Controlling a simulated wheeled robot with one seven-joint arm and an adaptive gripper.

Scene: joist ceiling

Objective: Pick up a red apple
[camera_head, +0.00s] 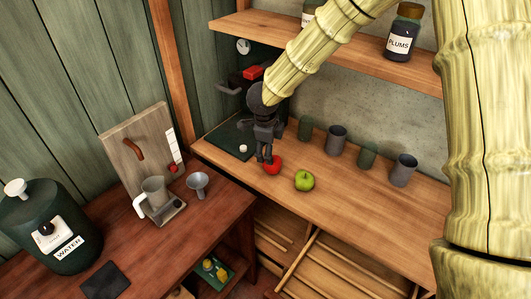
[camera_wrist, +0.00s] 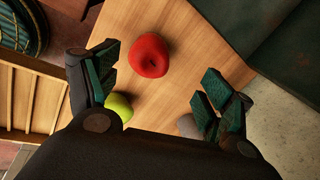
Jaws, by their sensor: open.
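A red apple (camera_head: 271,165) sits on the wooden counter, just left of a green apple (camera_head: 304,180). In the wrist view the red apple (camera_wrist: 149,55) lies beyond the fingertips, roughly centred between the two fingers. The green apple (camera_wrist: 118,106) shows beside the left finger, partly covered by it. My gripper (camera_head: 266,157) is over the red apple in the head view, pointing down and hiding part of it. In the wrist view my gripper (camera_wrist: 158,88) has its fingers spread wide, with nothing between the pads.
Several cups stand behind the apples, including a grey cup (camera_head: 403,170). A dark green mat (camera_head: 230,138) lies left of my gripper. A shelf (camera_head: 290,35) with a plums jar (camera_head: 404,32) hangs above. A lower table (camera_head: 110,250) holds a water dispenser (camera_head: 48,225).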

